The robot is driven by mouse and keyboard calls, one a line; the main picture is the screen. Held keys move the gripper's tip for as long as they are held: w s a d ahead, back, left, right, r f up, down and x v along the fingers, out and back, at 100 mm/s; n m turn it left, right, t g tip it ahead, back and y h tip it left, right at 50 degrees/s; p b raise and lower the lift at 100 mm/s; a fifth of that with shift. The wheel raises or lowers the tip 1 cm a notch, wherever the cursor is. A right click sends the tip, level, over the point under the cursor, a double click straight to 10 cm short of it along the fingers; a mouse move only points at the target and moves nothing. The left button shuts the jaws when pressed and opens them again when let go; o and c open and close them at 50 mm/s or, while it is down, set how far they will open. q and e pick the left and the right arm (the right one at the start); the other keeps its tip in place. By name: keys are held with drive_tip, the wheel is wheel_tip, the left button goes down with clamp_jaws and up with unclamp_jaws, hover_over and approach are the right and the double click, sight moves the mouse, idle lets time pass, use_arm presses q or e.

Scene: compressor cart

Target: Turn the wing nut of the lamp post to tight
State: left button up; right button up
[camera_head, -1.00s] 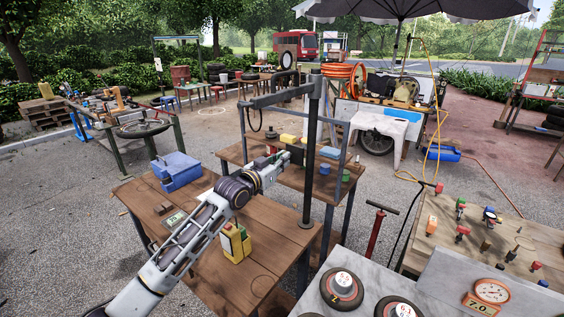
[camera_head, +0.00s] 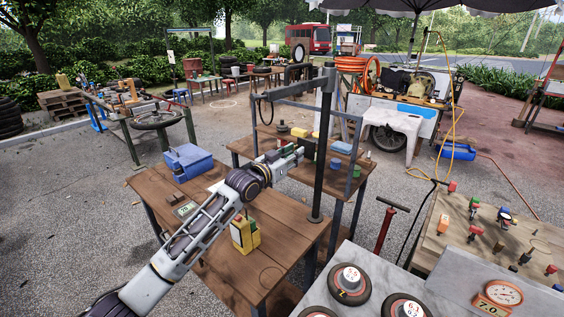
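The lamp post (camera_head: 322,165) is a dark upright post with a horizontal arm at its top, standing at the far right corner of a brown wooden table (camera_head: 205,262). My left gripper (camera_head: 301,149) is at the end of the grey-white arm from the lower left. It is just left of the post at mid height, and I cannot tell whether it touches it. Its fingers are small and dark against the clutter, so their opening is unclear. I cannot make out the wing nut. My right gripper is out of view.
A blue toolbox (camera_head: 187,164) and a yellow container (camera_head: 245,234) stand on the wooden table. A second table (camera_head: 335,183) with small items is behind the post.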

use_arm(q)
drive_tip(key=v, duration=1.2)
idle(0.3)
drive_tip(key=shift+f, duration=0.1)
